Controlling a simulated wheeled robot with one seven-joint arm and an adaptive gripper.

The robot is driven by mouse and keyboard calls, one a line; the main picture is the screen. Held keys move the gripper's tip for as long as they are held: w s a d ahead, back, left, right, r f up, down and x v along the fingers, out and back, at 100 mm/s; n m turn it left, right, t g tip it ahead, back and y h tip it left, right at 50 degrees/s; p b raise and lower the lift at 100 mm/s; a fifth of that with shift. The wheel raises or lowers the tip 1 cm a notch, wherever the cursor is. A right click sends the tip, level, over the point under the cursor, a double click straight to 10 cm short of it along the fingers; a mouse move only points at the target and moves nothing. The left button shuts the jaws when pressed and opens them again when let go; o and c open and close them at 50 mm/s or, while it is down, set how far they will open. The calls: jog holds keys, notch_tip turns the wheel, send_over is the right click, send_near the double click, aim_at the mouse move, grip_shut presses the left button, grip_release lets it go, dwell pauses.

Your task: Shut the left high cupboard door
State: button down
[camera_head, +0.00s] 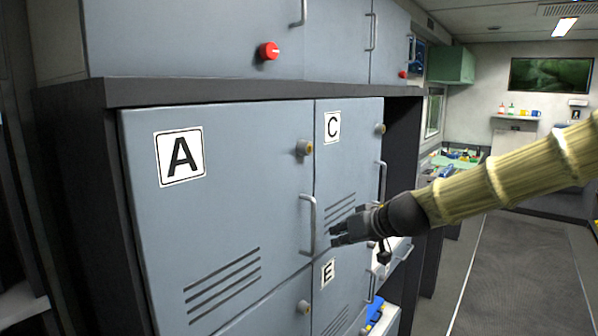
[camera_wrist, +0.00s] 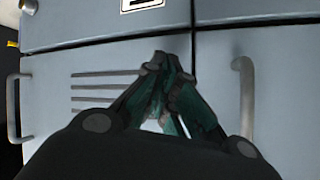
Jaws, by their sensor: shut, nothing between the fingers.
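The large grey door marked A (camera_head: 225,225) is at the upper left of the locker front in the head view. It looks flush with its neighbours, though a small gap cannot be ruled out. Its upright bar handle (camera_head: 309,224) is on its right side; what seems to be the same handle shows at the right of the wrist view (camera_wrist: 246,95). Above a dark ledge, an upper grey cupboard door (camera_head: 190,40) with a red knob (camera_head: 268,51) looks shut. My gripper (camera_head: 334,236) is shut and empty, in front of door C, just right of the A handle. Its fingertips meet in the wrist view (camera_wrist: 163,60).
Door C (camera_head: 345,165) with its handle (camera_head: 382,182), and door E (camera_head: 330,295) below, adjoin door A. The dark ledge (camera_head: 230,91) juts out above them. Lower right, a drawer or shelf (camera_head: 378,318) holds blue items. The grey aisle floor (camera_head: 520,270) is clear.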

notch_tip(320, 180, up, 22)
jog(key=s+n+t+y, duration=0.1)
jog(key=n+t+y, duration=0.1)
jog(key=y, duration=0.1)
jog(key=n+t+y, duration=0.1)
jog(key=n+y, duration=0.2)
send_near(291, 57)
jog(key=shift+p+x, duration=1.65)
jog(key=shift+x, duration=1.85)
jog(key=shift+s+a+f, duration=0.1)
jog(key=shift+s+a, duration=0.05)
jog(key=shift+n+g+y, duration=0.8)
jog(key=shift+n+y, duration=0.1)
jog(key=p+x, duration=0.1)
jog(key=x, duration=0.1)
jog(key=p+x, duration=0.1)
jog(key=x, duration=0.1)
jog(key=shift+w, duration=0.5)
jog(key=shift+s, duration=0.1)
